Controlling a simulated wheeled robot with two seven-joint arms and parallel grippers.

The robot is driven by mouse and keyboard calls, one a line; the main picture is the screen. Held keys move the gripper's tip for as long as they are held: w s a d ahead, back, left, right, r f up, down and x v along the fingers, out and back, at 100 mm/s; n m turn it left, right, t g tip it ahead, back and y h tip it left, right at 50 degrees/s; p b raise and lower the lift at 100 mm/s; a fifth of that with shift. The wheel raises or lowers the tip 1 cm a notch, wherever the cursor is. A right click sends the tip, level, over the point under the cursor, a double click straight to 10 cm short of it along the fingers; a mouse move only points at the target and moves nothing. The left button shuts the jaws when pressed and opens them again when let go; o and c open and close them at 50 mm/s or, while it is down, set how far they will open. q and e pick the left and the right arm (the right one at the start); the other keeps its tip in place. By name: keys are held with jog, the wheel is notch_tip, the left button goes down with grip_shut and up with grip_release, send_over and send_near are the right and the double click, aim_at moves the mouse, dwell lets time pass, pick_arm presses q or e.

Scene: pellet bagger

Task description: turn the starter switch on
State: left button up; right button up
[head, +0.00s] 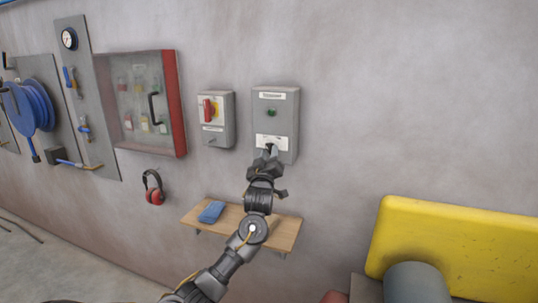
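The starter box (287,128) is a grey case on the wall, with a white label at its top, a dark green round lamp or button (271,112) and a white plate (281,142) low on its front. My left gripper (268,154) is raised in front of this lower plate, and its fingertips overlap the plate's lower edge. The fingers cover the spot where a switch handle may sit, so the handle and its position cannot be made out. Whether the fingers touch it or are closed is too small to tell. My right gripper is not in view.
Left of the starter box is a grey box with a red handle on a yellow plate (207,109). Further left is a red-edged clear cabinet (148,103). A wooden shelf (286,230) with a blue cloth (210,212) is below. A yellow machine part (460,240) stands right.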

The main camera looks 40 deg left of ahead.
pick_arm(q)
jog(key=shift+d, duration=0.1)
grip_shut()
jog(key=shift+m, duration=0.3)
jog(key=shift+a+f+m+t+h, duration=0.15)
jog(key=shift+m+t+h, duration=0.45)
jog(key=shift+m, duration=0.6)
jog(key=m+h, duration=0.1)
jog(key=m, duration=0.1)
jog(key=m+t+h, duration=0.1)
jog(key=m, duration=0.2)
jog(key=shift+s+a, duration=0.1)
jog(key=shift+a, duration=0.1)
jog(key=m+h, duration=0.2)
jog(key=m, duration=0.2)
jog(key=m+t+h, duration=0.1)
jog(key=m+h, duration=0.1)
jog(key=m, duration=0.2)
jog(key=shift+a+m+h+p, duration=0.15)
jog(key=shift+m+h+p, duration=0.15)
jog(key=shift+p, duration=0.05)
jog(key=shift+m, duration=0.4)
jog(key=shift+h, duration=0.4)
